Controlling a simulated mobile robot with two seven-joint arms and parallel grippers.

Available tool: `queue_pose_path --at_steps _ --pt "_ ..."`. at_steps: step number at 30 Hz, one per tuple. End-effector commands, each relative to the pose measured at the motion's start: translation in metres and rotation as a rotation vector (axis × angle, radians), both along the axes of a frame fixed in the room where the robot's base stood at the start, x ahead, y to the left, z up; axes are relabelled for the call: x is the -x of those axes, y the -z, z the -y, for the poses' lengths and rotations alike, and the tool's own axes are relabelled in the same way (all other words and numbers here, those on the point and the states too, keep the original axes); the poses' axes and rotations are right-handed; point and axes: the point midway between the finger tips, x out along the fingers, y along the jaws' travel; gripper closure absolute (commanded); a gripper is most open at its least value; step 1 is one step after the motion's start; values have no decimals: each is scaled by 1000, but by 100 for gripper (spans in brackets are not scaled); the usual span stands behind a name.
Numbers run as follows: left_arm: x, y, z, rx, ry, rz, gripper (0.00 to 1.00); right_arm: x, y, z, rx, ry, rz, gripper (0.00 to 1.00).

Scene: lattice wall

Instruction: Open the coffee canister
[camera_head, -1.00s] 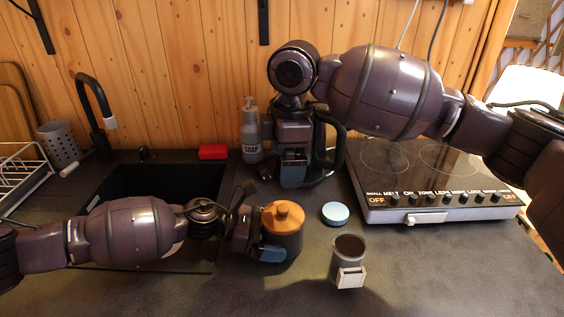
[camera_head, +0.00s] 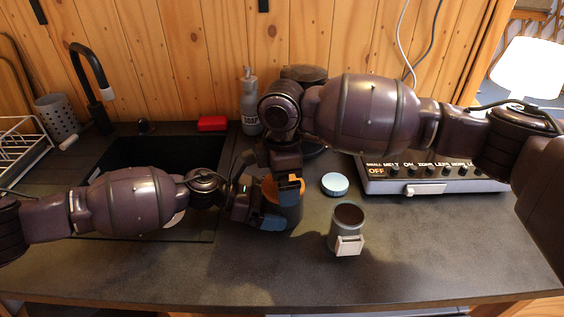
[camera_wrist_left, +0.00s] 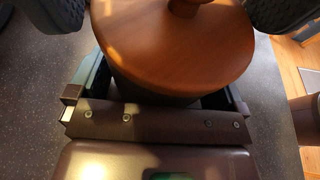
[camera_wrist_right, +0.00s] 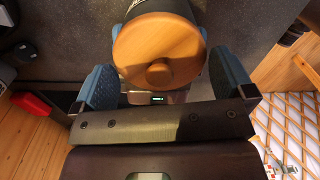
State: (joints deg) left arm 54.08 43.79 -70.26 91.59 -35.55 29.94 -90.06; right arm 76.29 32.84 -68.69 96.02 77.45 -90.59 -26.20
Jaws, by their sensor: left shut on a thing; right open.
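The coffee canister (camera_head: 290,215) is a dark jar with a round orange-brown wooden lid (camera_wrist_right: 158,52) that has a knob on top. It stands upright on the counter right of the sink, and the lid sits on it. My left gripper (camera_head: 272,222) is shut around the canister's body from the left; the lid fills the top of the left wrist view (camera_wrist_left: 175,40). My right gripper (camera_head: 290,184) points down just above the lid, open. In the right wrist view its blue fingers (camera_wrist_right: 160,80) stand apart on either side of the lid.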

Motion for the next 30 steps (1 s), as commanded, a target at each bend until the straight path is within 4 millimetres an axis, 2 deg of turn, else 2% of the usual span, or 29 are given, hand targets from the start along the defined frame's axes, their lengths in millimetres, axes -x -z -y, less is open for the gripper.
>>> queue_pose_path --at_steps 6,14,20,21,25,30 --pt "0 0 0 0 1 0 24 0 10 0 0 0 0 0" --pt "0 0 0 0 1 0 24 0 11 0 0 0 0 0" --pt "0 0 0 0 1 0 24 0 11 0 0 0 0 30" --pt "0 0 0 0 1 0 24 0 11 0 0 0 0 13" --pt "0 0 0 0 1 0 24 0 11 0 -1 0 0 32" --pt "0 0 0 0 1 0 24 0 11 0 -1 0 0 32"
